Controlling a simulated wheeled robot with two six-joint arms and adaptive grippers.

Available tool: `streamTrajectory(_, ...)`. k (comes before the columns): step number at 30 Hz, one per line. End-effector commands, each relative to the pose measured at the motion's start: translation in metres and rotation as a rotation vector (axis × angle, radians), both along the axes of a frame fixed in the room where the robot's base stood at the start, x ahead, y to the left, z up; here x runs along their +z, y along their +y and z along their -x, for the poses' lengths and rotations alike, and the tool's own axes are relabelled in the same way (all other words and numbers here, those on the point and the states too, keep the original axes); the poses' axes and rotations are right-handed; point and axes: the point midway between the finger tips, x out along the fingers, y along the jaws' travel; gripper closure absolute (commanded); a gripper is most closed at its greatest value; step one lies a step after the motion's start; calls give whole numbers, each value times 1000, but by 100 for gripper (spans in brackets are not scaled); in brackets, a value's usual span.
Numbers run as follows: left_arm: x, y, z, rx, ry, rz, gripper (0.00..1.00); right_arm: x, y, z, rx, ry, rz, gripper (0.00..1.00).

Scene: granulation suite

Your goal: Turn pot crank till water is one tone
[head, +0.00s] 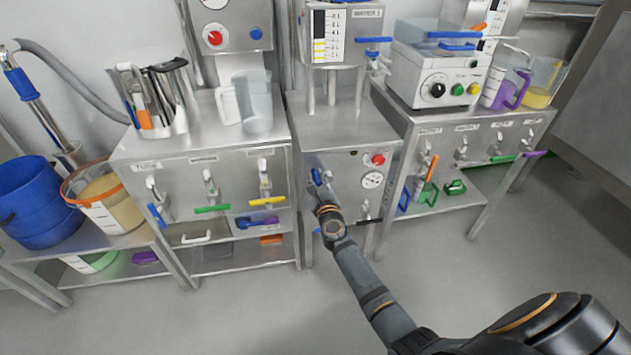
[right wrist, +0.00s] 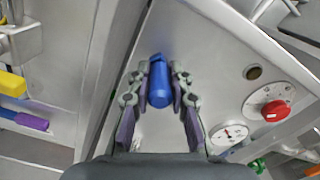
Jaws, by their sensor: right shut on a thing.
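A blue crank handle (right wrist: 158,85) sits at the front of the middle steel cabinet (head: 338,160). My right gripper (right wrist: 159,100) has its two fingers on either side of this handle and is shut on it. In the head view, my right gripper (head: 322,192) reaches the cabinet's left front side, and blue shows at its tip. The arm hides part of the crank there. Above the cabinet is a tank with a level scale (head: 327,37). The water's tone cannot be made out. My left gripper is not in view.
A red knob (right wrist: 270,110) and a dial gauge (right wrist: 228,133) are right of the handle. Left stands a cabinet (head: 205,170) with valves in several colours. A blue bucket (head: 38,205) is at far left. The floor (head: 235,315) in front is clear.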

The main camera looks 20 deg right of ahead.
Motion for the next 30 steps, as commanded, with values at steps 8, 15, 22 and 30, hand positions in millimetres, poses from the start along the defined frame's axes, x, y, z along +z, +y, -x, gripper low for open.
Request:
streamTrajectory(8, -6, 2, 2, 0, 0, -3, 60, 11, -5, -1, -1, -32, -90, 100)
streamTrajectory(15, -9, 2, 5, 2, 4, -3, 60, 11, -6, -1, -1, -38, -116, 100)
streamTrajectory(22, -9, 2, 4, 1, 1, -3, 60, 11, -6, -1, -1, -38, -116, 100)
streamTrajectory(30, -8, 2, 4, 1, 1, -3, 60, 11, -6, 0, 0, -37, -117, 57)
